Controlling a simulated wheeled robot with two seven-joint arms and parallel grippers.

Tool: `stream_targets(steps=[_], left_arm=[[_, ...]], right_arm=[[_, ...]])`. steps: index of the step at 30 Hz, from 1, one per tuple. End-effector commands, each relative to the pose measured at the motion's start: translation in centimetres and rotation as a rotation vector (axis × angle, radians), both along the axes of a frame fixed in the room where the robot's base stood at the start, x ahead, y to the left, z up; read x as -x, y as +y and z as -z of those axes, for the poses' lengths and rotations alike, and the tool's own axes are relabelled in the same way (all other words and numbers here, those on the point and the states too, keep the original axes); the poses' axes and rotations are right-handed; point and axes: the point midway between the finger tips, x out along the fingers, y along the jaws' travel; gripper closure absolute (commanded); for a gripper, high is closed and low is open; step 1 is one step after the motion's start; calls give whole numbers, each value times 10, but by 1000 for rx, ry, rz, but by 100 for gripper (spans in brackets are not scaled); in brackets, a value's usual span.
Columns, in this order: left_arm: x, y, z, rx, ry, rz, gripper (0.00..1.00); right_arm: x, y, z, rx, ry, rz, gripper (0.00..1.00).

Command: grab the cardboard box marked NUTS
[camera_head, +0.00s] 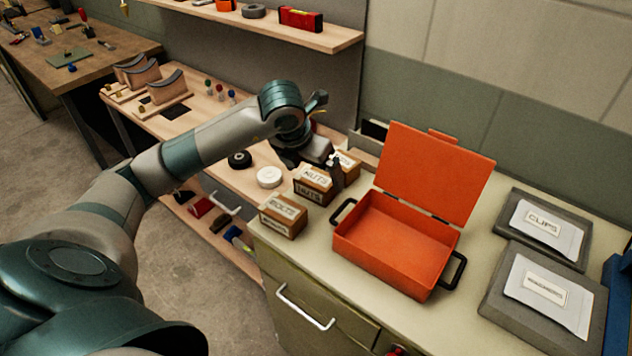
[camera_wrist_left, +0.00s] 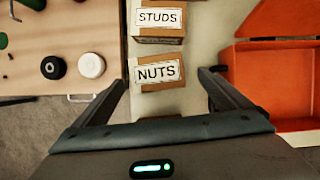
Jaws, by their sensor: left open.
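The cardboard box marked NUTS (camera_head: 311,185) stands on the cabinet top, between the BOLTS box and a box partly hidden behind my gripper. In the left wrist view the NUTS box (camera_wrist_left: 160,75) lies ahead of my fingers, its label facing up in the picture. My left gripper (camera_head: 325,165) is open and close above the NUTS box. In the wrist view its fingers (camera_wrist_left: 165,85) are spread wide to the left and right of the box, with gaps at both sides. My right gripper is not in view.
The BOLTS box (camera_head: 283,216) stands nearer the front, and the STUDS box (camera_wrist_left: 159,20) lies beyond NUTS. An open orange toolbox (camera_head: 392,240) stands to the right. White (camera_head: 269,177) and black (camera_head: 240,158) rolls lie left. Bags marked CLIPS (camera_head: 543,228) and WASHERS (camera_head: 545,290) lie far right.

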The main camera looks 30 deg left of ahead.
Motion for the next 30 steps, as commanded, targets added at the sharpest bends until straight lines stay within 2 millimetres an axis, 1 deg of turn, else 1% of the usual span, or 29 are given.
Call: stream_targets(steps=[4,13,17,24,27,30], left_arm=[[-2,0,5,0,1,0,4],[-2,0,6,0,1,0,4],[-4,1,9,0,2,0,4],[-15,6,34,0,4,-1,4],[-19,5,45,1,4,0,4],[-22,6,51,0,2,0,4]], right_arm=[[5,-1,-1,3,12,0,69],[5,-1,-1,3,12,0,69],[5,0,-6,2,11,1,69],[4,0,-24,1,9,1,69],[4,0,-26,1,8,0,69],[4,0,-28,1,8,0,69]])
